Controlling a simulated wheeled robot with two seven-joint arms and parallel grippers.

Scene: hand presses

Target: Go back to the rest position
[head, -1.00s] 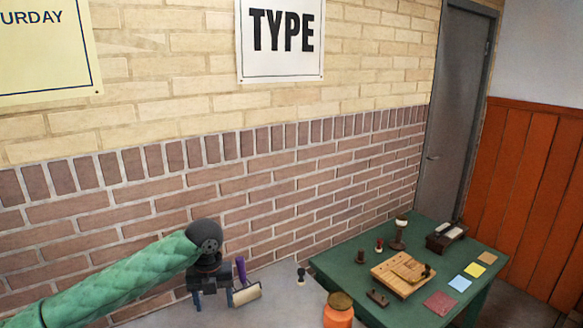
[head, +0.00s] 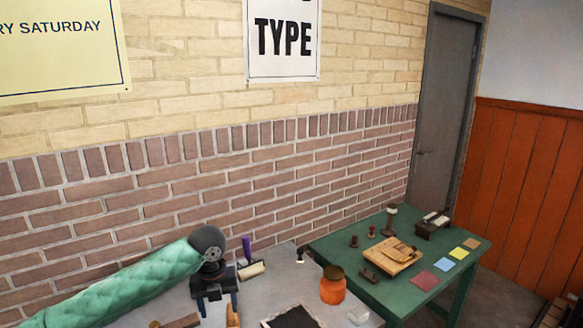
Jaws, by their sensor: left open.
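My left arm comes in from the left in a green quilted sleeve. My left gripper (head: 217,304) points down over the near grey table, with its two blue fingers apart and nothing seen between them. A roller with a purple handle (head: 247,247) stands just behind and to the right of it, apart from the fingers. A small wooden piece (head: 233,315) shows close beside the right finger; whether they touch I cannot tell. My right gripper is out of view.
The grey table (head: 275,285) holds an orange jar (head: 332,288), a small dark-handled stamp (head: 300,255) and a dark framed slab (head: 293,317). A green table (head: 430,295) with a wooden block (head: 393,257) and coloured cards stands to the right. A brick wall (head: 150,215) runs behind.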

